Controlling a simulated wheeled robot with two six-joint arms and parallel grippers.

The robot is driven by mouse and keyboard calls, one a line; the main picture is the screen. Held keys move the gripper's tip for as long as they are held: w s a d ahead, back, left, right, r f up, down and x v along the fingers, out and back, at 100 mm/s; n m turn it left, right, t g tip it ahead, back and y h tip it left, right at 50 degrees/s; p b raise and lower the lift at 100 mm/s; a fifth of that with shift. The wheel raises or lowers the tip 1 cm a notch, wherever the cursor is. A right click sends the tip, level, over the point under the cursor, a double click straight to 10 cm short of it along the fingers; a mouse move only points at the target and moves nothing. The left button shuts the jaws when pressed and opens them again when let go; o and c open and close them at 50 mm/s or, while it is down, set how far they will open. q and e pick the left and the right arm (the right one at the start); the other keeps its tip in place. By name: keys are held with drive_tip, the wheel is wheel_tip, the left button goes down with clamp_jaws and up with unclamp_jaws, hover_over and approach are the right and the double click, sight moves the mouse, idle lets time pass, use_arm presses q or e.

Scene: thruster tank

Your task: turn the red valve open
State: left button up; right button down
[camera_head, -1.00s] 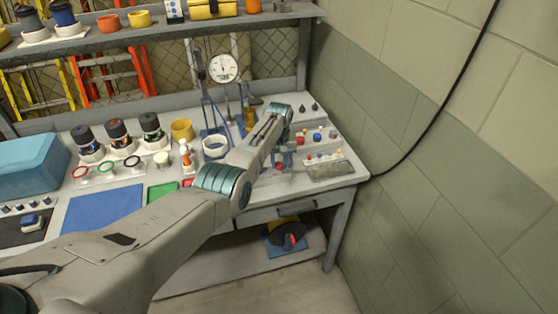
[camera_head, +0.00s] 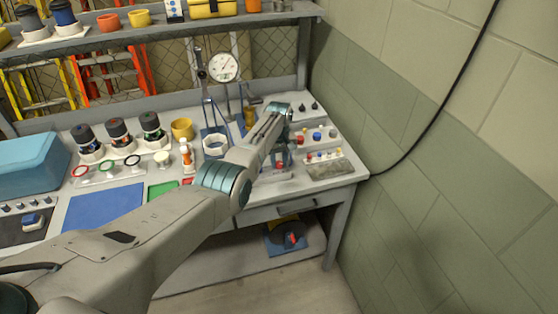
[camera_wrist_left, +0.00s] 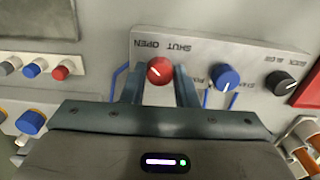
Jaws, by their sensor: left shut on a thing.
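The red valve (camera_wrist_left: 160,71) is a round red knob with a white pointer line, on a light panel (camera_wrist_left: 205,52) lettered SHUT and OPEN, upside down in the left wrist view. The pointer line slants toward the upper left there. My left gripper (camera_wrist_left: 160,77) has its two fingers on either side of the knob and is shut on it. In the head view my left gripper (camera_head: 281,160) reaches the right part of the bench, and its own arm covers part of the panel. My right gripper is not in view.
A blue knob (camera_wrist_left: 226,77) and a black knob (camera_wrist_left: 280,83) share the panel. Another panel with a red knob (camera_head: 299,140) stands close to the right of the gripper. A dial gauge (camera_head: 223,67) stands behind. The block wall (camera_head: 450,170) closes the right side.

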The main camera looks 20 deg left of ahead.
sight(279, 163)
use_arm(q)
drive_tip(key=o, duration=1)
drive_tip(key=shift+r, duration=0.1)
drive_tip(key=shift+w+r, duration=0.1)
drive_tip(key=shift+r, duration=0.45)
wheel_tip(279, 163, up, 10)
drive_tip(key=shift+f+b, duration=0.1)
drive_tip(key=shift+b, duration=0.8)
drive_tip(key=shift+f, duration=0.1)
